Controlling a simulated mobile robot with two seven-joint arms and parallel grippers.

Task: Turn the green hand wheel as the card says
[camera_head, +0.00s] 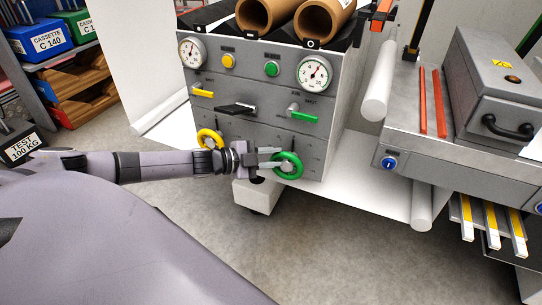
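The green hand wheel (290,178) sits low on the right of the grey panel (250,117). My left gripper (280,157) is at the wheel's left side, its two fingers pointing right. The fingers stand apart, with a gap between them, and overlap the wheel's left rim and hub in the picture. I cannot tell whether they touch it. My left arm comes in from the left, in front of the yellow hand wheel (208,133). I cannot make out a readable card; the small panel labels are too small to read. My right gripper is not in view.
Above the wheels are a black lever (236,108), a yellow lever (202,93), a green lever (303,116) and two gauges (315,73). A grey bench (405,133) stands to the right. Grey floor (330,240) lies open in front.

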